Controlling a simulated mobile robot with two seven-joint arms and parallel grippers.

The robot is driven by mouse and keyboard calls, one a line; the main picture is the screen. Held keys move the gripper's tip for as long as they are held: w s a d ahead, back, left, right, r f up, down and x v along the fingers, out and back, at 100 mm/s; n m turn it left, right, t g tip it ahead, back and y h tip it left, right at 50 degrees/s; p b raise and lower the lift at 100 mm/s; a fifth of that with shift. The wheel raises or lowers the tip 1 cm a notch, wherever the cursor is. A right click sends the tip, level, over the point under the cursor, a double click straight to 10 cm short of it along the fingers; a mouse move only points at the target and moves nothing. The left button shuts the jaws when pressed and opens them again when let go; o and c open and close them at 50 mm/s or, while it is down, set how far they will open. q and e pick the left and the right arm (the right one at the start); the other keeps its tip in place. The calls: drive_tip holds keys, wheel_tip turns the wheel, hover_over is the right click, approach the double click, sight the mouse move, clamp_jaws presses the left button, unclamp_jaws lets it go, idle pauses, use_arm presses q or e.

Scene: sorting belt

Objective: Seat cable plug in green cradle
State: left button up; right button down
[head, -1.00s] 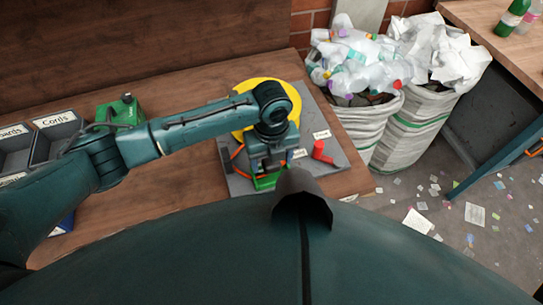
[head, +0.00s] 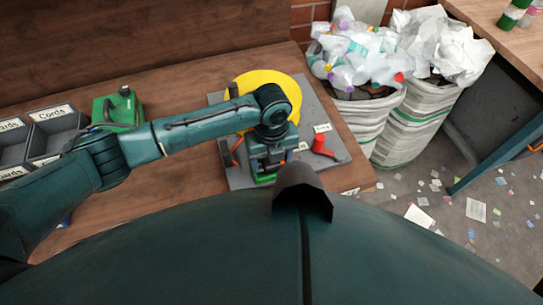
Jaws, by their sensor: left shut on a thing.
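My left gripper (head: 268,168) points down over the near part of the grey board (head: 328,166). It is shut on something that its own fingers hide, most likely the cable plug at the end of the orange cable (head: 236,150). The green cradle (head: 266,179) shows as a small green strip right under the gripper, partly covered by the gripper and my own body. I cannot tell whether the plug touches the cradle. My right gripper is not in view.
A yellow disc (head: 257,88) stands on the board behind my arm. A red piece (head: 321,144) lies to the right of the gripper. A green device (head: 117,109) and grey bins (head: 58,133) are at the left. Sacks of waste (head: 411,125) stand beyond the table's right edge.

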use_arm(q)
drive_tip(key=shift+s+f, duration=0.15)
drive_tip(key=shift+f, duration=0.2)
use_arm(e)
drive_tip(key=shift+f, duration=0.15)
use_arm(q)
drive_tip(key=o, duration=1.1)
drive_tip(key=shift+f, duration=0.15)
drive_tip(key=shift+o, duration=0.2)
drive_tip(key=shift+a, duration=0.1)
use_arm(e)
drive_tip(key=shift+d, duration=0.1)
use_arm(q)
drive_tip(key=shift+a+f, duration=0.1)
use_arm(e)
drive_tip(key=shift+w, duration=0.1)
use_arm(q)
drive_tip(key=shift+r, duration=0.35)
wheel_tip(320, 180, up, 14)
drive_tip(key=shift+d+f+b, duration=0.15)
drive_tip(key=shift+d+b, duration=0.15)
drive_tip(key=shift+d, duration=0.15)
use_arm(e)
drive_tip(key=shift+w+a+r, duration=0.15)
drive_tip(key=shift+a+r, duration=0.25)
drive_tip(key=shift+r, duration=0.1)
